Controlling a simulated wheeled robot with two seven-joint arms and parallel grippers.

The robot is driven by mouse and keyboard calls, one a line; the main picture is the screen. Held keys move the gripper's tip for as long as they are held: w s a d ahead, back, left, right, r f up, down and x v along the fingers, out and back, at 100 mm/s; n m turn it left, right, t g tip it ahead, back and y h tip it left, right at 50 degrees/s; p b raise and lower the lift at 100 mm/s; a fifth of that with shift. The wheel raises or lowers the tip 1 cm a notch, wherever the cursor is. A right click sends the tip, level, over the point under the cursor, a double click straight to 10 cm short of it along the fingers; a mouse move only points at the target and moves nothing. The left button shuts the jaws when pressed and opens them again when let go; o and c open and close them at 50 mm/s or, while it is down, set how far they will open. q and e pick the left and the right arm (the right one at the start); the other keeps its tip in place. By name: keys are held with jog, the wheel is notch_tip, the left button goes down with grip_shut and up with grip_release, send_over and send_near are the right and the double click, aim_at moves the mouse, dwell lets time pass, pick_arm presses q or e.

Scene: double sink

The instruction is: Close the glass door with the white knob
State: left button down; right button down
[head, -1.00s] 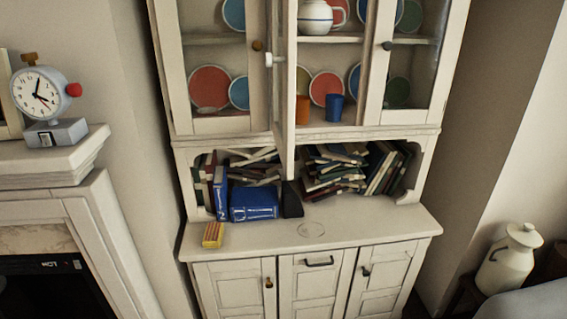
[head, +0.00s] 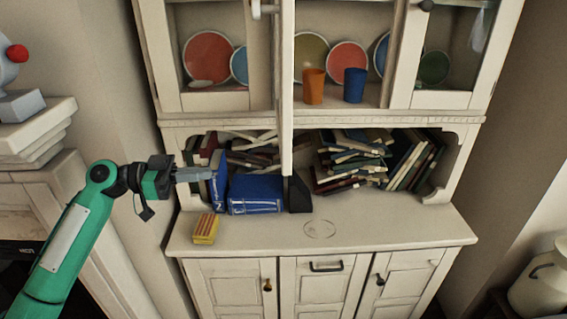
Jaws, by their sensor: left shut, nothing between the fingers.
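The middle glass door (head: 287,95) of the white cabinet stands open toward me and shows nearly edge-on. Its white knob (head: 262,10) is at the top edge of the head view, on the door's left side. The upper part of the door is cut off. My left gripper (head: 198,174) is shut and empty, in front of the left end of the book shelf. It is below and left of the knob, apart from the door. My right gripper is not in view.
Blue books (head: 256,192) and a black object (head: 299,194) stand on the counter below the door. A yellow box (head: 206,229) lies at the counter's left. An orange cup (head: 313,86) and a blue cup (head: 354,85) stand inside the cabinet. The counter's right half is clear.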

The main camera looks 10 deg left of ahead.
pick_arm(q)
jog(key=w+d+r+m+g+p, duration=0.1)
jog(key=w+d+r+p, duration=0.1)
jog(key=d+p, duration=0.6)
jog(key=shift+w+d+r+m+h, duration=0.3)
jog(key=shift+d+r, duration=0.05)
jog(key=shift+d, duration=2.9)
jog(key=shift+d, duration=0.1)
